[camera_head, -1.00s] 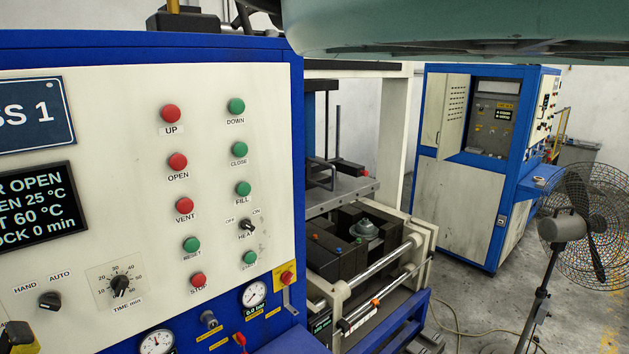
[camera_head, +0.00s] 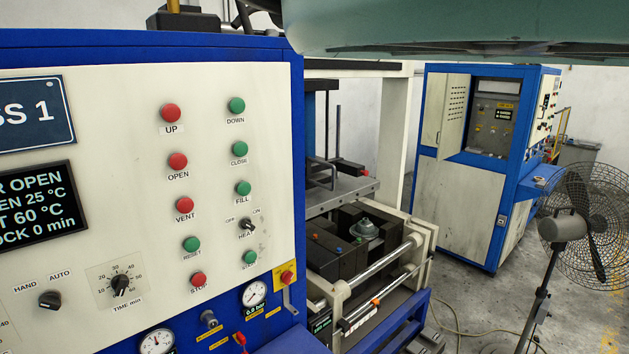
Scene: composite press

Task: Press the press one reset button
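The press one panel (camera_head: 110,110) fills the left side of the head view, with a partly cut-off sign ending in "SS 1". The reset button (camera_head: 191,244) is a round green button with a "RESET" label under it, low in the left button column. It sits below the red vent button (camera_head: 185,205) and above the red stop button (camera_head: 198,279). Nothing covers the reset button. My gripper is not in view.
The heat switch (camera_head: 247,225) and another green button (camera_head: 249,257) are to its right. A timer knob (camera_head: 120,285) is to its left. The open press (camera_head: 365,230) stands right of the panel, with a blue-white cabinet (camera_head: 470,170) and fan (camera_head: 585,225) beyond.

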